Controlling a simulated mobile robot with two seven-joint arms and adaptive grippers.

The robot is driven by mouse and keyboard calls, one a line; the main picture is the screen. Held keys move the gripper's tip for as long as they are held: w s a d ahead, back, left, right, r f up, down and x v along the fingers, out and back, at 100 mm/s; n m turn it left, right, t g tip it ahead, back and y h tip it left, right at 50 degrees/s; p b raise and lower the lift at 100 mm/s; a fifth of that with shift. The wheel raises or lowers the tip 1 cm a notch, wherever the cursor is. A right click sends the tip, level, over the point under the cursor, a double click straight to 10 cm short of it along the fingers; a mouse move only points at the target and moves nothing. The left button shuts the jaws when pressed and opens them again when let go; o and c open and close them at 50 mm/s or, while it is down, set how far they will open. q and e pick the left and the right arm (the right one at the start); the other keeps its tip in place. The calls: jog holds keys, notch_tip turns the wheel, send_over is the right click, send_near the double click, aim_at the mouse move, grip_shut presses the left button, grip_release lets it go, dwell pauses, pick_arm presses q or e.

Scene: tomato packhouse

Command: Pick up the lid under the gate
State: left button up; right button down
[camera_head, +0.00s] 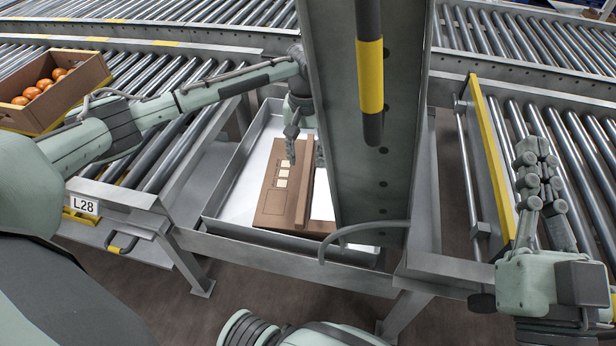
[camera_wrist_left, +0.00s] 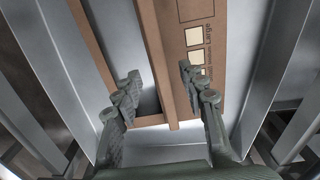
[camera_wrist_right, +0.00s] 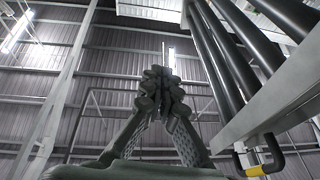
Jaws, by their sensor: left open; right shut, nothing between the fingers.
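The brown cardboard lid (camera_head: 268,207), with pale square labels, lies in a shallow metal tray (camera_head: 221,210) beneath the raised grey gate (camera_head: 350,175). The gate hides part of the tray's right side. My left gripper (camera_head: 305,152) is open over the lid's far part. In the left wrist view, its fingers (camera_wrist_left: 158,82) stand on either side of the lid's raised edge strip (camera_wrist_left: 168,55), with room between; whether either finger touches it I cannot tell. My right gripper (camera_head: 537,165) is shut and empty, raised at the right; its fingers (camera_wrist_right: 163,82) meet in the right wrist view.
Roller conveyors stand left (camera_head: 170,130) and right (camera_head: 590,170) of the gap. A box of tomatoes (camera_head: 85,75) sits on the left one. The gate, its yellow-banded post (camera_head: 369,75) and a curved grey handle (camera_head: 345,232) stand close right of my left gripper.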

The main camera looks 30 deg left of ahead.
aim_at(306, 173)
pick_arm(q)
notch_tip(306, 173, down, 5)
jog(key=shift+s+r+b, duration=0.15)
jog(key=shift+r+b, duration=0.05)
jog(key=shift+b, duration=0.6)
jog(key=shift+f, duration=0.4)
grip_shut()
pick_arm(e)
jog(key=r+t, duration=0.2)
jog(key=s+d+r+t, duration=0.1)
jog(key=shift+d+r+y, duration=0.1)
jog(key=shift+r+y, duration=0.15)
jog(key=shift+y, duration=0.05)
